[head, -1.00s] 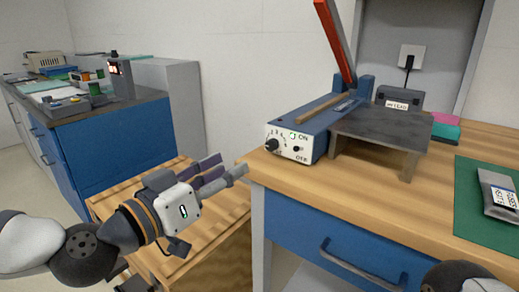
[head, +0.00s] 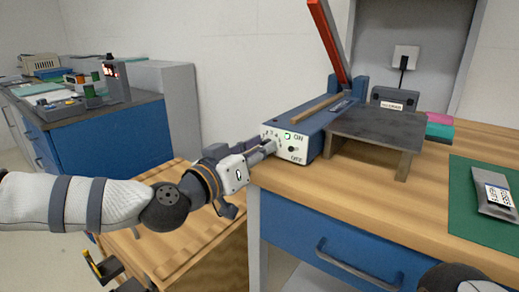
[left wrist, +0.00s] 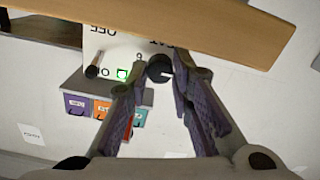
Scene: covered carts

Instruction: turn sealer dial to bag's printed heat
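The blue sealer (head: 318,122) stands on the wooden bench with its red lever (head: 328,40) raised. Its white front panel (head: 298,152) has ON and OFF marks, a toggle switch (head: 292,149) and a lit green lamp (head: 287,135). My left gripper (head: 268,146) is at the panel's left side and hides the dial in the head view. In the left wrist view the black dial (left wrist: 158,68) lies between the tips of the open fingers (left wrist: 157,76); contact cannot be told. A grey bag (head: 496,196) with a white printed label lies at right; its print is too small to read.
A black box (head: 397,98) and pink and teal blocks (head: 439,125) are behind. The bag rests on a green mat (head: 465,222). Coloured bins (left wrist: 100,108) show in the wrist view.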

